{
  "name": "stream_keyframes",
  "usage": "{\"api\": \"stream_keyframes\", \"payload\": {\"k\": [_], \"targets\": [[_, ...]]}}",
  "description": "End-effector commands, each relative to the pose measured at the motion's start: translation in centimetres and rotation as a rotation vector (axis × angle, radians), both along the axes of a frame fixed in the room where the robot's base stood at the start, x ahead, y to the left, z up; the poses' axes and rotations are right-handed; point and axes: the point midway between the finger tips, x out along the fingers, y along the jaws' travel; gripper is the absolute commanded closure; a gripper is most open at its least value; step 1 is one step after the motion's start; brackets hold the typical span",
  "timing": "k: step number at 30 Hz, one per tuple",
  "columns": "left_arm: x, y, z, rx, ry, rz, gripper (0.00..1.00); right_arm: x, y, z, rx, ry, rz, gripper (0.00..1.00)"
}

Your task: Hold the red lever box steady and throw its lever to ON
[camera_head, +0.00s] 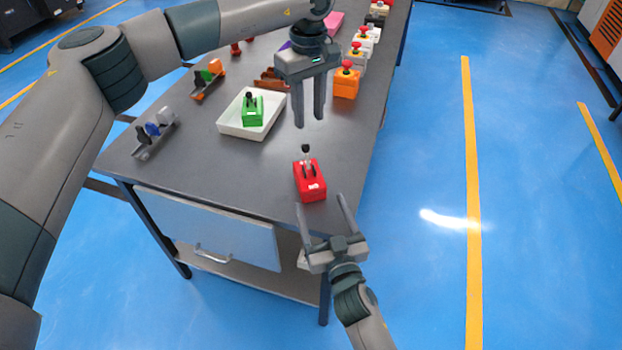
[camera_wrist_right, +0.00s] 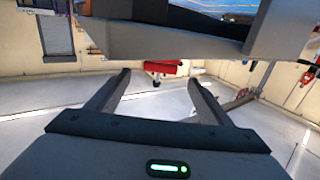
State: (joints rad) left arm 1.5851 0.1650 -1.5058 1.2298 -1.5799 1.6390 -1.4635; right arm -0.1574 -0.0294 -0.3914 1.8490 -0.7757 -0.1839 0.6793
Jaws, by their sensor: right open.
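The red lever box (camera_head: 318,193) stands near the front right corner of the grey table. Its black-knobbed lever (camera_head: 306,149) sticks up from its top; I cannot tell whether it stands at ON. My left gripper (camera_head: 309,125) hangs above and behind the lever, fingers down, with an empty gap between them. My right gripper (camera_head: 320,201) is wide open in front of the box, fingers pointing toward it; I see no clear contact. In the right wrist view the picture is upside down, and the red box (camera_wrist_right: 165,68) shows beyond and between the open fingers (camera_wrist_right: 159,76).
A green lever box (camera_head: 253,113) sits in a white tray (camera_head: 228,127) to the left. An orange box with a red button (camera_head: 346,84) stands behind, with several more boxes further back. Small brackets (camera_head: 155,133) lie along the left edge. The table around the red box is clear.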

Motion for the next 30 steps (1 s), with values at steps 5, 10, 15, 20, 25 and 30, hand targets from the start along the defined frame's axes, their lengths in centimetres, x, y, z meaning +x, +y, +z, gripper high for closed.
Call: {"api": "stream_keyframes", "payload": {"k": [5,10,15,20,25,30], "targets": [[0.0,0.0,0.0,0.000,0.000,0.000,0.69,3.0,0.8,0.1,-0.001,-0.001,0.000,0.27],[0.0,0.0,0.0,0.000,0.000,0.000,0.69,5.7,1.5,0.1,-0.001,-0.001,0.000,0.27],[0.0,0.0,0.0,0.000,0.000,0.000,0.69,8.0,2.1,0.1,0.000,0.000,0.000,0.27],[0.0,0.0,0.0,0.000,0.000,0.000,0.69,9.5,2.5,0.0,0.000,0.000,-0.001,0.27],[0.0,0.0,0.0,0.000,0.000,0.000,0.69,10.1,2.6,0.0,0.001,0.000,0.000,0.27],[0.0,0.0,0.0,0.000,0.000,0.000,0.69,10.1,2.6,0.0,0.001,0.000,0.000,0.27]]}}
